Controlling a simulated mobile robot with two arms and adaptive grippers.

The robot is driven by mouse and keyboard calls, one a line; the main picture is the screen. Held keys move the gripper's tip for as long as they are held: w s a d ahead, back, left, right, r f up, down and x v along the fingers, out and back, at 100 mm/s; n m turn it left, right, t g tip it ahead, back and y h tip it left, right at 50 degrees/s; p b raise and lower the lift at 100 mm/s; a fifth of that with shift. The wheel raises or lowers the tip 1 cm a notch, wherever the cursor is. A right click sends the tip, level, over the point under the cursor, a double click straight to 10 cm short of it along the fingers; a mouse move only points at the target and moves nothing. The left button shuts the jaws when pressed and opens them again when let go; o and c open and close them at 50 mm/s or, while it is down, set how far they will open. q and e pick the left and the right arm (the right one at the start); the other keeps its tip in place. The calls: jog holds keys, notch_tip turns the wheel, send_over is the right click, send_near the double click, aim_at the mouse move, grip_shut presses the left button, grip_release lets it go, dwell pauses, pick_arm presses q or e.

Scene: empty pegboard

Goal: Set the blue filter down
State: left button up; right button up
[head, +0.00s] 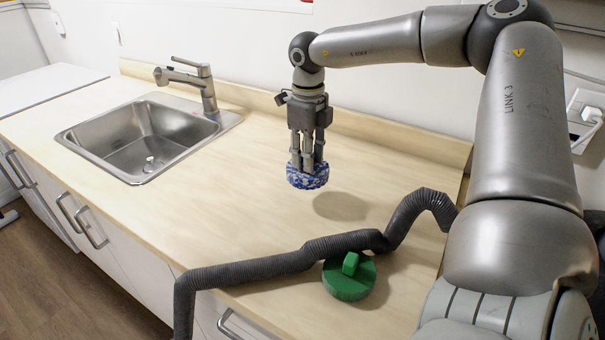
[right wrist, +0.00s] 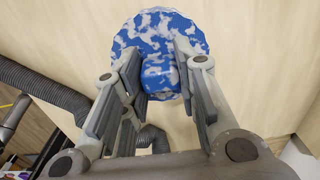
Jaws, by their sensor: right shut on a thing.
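The blue filter (head: 308,180) is a round disc with a blue and white mottled pattern. My right gripper (head: 307,163) points down and is shut on it. In the head view the filter hangs above the wooden counter (head: 240,215), with its shadow on the counter to the lower right, apart from it. In the right wrist view the filter (right wrist: 150,24) shows beyond the fingers (right wrist: 160,85), which close on its raised middle grip. The underside of the filter is hidden. My left gripper is not in view.
A green round piece with a raised grip (head: 349,280) lies near the counter's front edge. A ribbed grey hose (head: 250,268) runs across the counter beside it. A sink (head: 145,138) with a faucet (head: 195,82) is at the left. The counter between sink and hose is clear.

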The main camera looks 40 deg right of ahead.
aim_at(302, 170)
jog(key=w+f, duration=0.2)
jog(key=shift+w+d+f+b, duration=0.15)
jog(key=shift+d+f+b, duration=0.15)
jog(key=shift+d+f, duration=0.1)
jog(key=shift+w+f, duration=0.2)
jog(key=shift+f, duration=0.15)
notch_tip(302, 170, down, 3)
jog(key=shift+r+b, duration=0.15)
jog(key=shift+b, duration=0.75)
jog(key=shift+w+d, duration=0.1)
